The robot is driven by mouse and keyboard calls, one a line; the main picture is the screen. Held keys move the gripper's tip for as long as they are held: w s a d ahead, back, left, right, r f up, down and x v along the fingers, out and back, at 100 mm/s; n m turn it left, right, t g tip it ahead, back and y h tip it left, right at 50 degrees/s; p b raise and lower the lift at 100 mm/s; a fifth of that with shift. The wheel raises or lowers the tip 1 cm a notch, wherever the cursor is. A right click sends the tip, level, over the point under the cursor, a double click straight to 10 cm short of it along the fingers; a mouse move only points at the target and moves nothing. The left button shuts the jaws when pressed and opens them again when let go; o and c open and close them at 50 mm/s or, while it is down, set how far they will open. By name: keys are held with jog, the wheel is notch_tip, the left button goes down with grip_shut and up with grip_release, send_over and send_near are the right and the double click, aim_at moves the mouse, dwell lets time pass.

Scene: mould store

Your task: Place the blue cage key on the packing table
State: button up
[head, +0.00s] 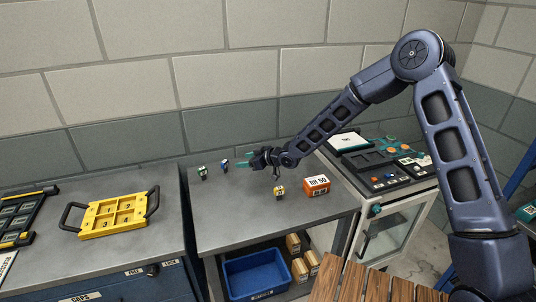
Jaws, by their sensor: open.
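A small upright item with blue on it (224,165), possibly the blue cage key, stands near the back left of the grey middle table (235,230). It is too small to make out clearly. A similar green item (202,173) stands left of the blue one. A similar yellow item (279,191) stands nearer the front. No label shows which surface is the packing table.
An orange and white labelled box (317,186) sits at the table's right. Below are a blue bin (257,274) and several small cartons (299,270). A yellow tray (113,214) lies on the left cabinet. A control panel (392,168) stands right, wooden slats (370,287) in front.

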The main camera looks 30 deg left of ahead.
jog(key=shift+d, duration=0.1)
jog(key=w+d+r+m+t+h, duration=0.2)
jog(key=w+d+r, duration=0.35)
jog(key=d, duration=0.35)
jog(key=w+d+r+m+t+h, duration=0.1)
jog(key=w+d+r+t+h, duration=0.2)
jog(key=w+d, duration=0.5)
jog(key=w+d+r+m+t+h, duration=0.15)
jog(key=d+r, duration=0.45)
jog(key=d, duration=0.6)
jog(key=w+d+r+m+t+h, duration=0.1)
jog(key=d+r+m+h, duration=0.3)
jog(key=d, duration=0.8)
jog(key=s+d+r+m+h, duration=0.15)
jog(key=s+d+r, duration=0.25)
jog(key=d, duration=0.6)
jog(key=s+d+r+m+h, duration=0.1)
jog(key=s+d+r+m, duration=0.2)
jog(key=d, duration=0.8)
jog(key=s+d+m+g, duration=0.1)
jog(key=s+d+m, duration=0.1)
jog(key=s+d, duration=0.4)
jog(key=s+d+m+g, duration=0.2)
jog(key=s+d, duration=0.5)
jog(key=s, duration=0.8)
jog(key=shift+s+d+r+m, duration=0.15)
jog(key=shift+r+m, duration=0.15)
jog(key=shift+m, duration=0.2)
